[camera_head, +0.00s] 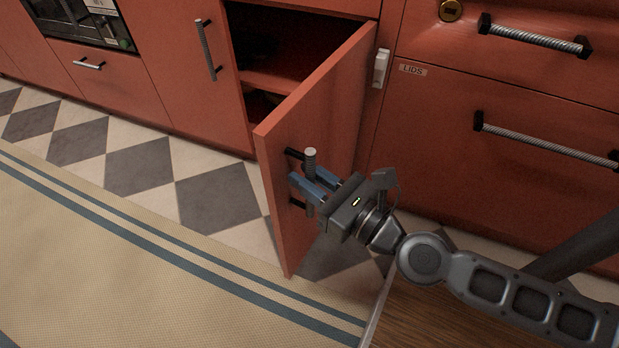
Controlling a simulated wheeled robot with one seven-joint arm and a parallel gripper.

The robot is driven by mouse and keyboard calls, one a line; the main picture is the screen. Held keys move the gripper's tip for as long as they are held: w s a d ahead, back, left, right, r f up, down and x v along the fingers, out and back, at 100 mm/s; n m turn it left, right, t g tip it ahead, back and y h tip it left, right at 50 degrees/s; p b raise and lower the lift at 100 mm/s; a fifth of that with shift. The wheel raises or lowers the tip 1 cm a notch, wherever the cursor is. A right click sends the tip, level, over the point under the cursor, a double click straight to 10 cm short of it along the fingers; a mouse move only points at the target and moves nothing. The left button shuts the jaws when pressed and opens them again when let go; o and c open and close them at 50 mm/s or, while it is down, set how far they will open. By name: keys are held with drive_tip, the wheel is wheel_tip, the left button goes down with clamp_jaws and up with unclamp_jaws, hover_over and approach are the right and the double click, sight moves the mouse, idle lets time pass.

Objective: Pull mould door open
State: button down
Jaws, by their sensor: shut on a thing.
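The red cabinet door (318,112) stands swung well out from its cabinet, hinged on the right side. Its vertical metal bar handle (310,156) is on the outer face near the free edge, fixed by dark mounts. My gripper (309,186) has its blue fingers shut around this handle, reaching from the lower right. The lower part of the handle is partly hidden by the fingers. The open cabinet (274,82) shows a red shelf inside, with a dark space above and below it. No label is seen on this door.
A closed cabinet door with a bar handle (206,50) is to the left. Drawers with bar handles (535,38) are on the right, one labelled LIDS (412,70). A beige rug with blue stripes (130,270) lies over the checkered floor (215,196). The floor left of the door is clear.

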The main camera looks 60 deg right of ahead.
drive_tip(key=shift+s+a, duration=0.1)
drive_tip(key=shift+s, duration=0.1)
drive_tip(key=c, duration=1.1)
unclamp_jaws()
drive_tip(key=shift+s, duration=0.1)
drive_tip(key=b+v, duration=0.1)
drive_tip(key=v, duration=0.6)
drive_tip(key=shift+s, duration=0.3)
